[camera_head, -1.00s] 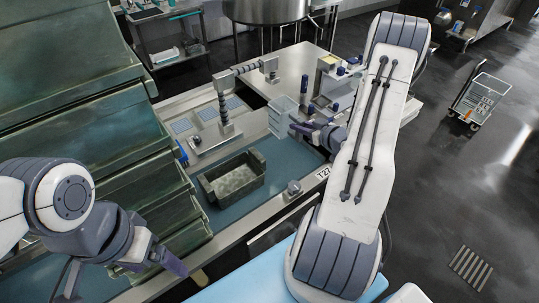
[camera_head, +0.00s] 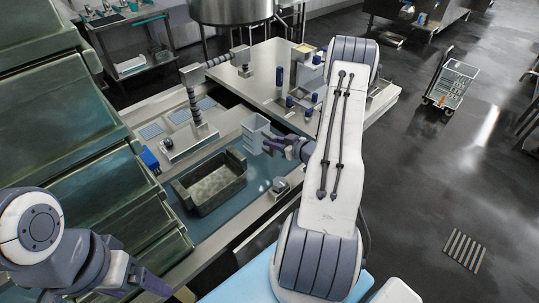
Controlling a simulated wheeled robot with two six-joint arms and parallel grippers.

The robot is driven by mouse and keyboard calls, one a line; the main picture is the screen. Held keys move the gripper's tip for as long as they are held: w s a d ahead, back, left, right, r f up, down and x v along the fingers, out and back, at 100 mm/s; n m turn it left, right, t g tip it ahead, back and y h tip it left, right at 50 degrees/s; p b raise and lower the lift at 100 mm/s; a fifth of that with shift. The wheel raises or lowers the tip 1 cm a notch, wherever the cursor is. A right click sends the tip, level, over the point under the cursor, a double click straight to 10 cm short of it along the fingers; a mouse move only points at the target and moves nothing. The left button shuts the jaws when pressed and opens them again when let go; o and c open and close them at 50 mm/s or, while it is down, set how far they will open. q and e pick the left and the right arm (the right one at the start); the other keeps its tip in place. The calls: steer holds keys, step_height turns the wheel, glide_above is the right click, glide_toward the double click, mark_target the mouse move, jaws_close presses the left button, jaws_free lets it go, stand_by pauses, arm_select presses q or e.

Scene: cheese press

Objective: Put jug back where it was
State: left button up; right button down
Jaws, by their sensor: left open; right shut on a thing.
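The jug (camera_head: 254,133) is a pale grey-blue, ribbed container above the far right end of the blue-topped bench. My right gripper (camera_head: 270,143) is shut on its right side. The jug looks upright. Whether its bottom touches the bench I cannot tell. My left gripper (camera_head: 155,288) is at the lower left, open and empty, far from the jug, beside the stacked green crates.
A green open box (camera_head: 212,186) sits on the blue bench top just left of the jug. A press stand with a ribbed post (camera_head: 191,110) stands behind it. A small metal item (camera_head: 280,186) lies near the bench's front edge. Stacked green crates (camera_head: 75,120) fill the left.

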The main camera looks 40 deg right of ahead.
mark_target(275, 153)
steer(key=shift+f, duration=2.65)
steer(key=c, duration=0.7)
jaws_free()
steer(key=shift+f+b, duration=0.1)
steer(key=shift+b, duration=0.2)
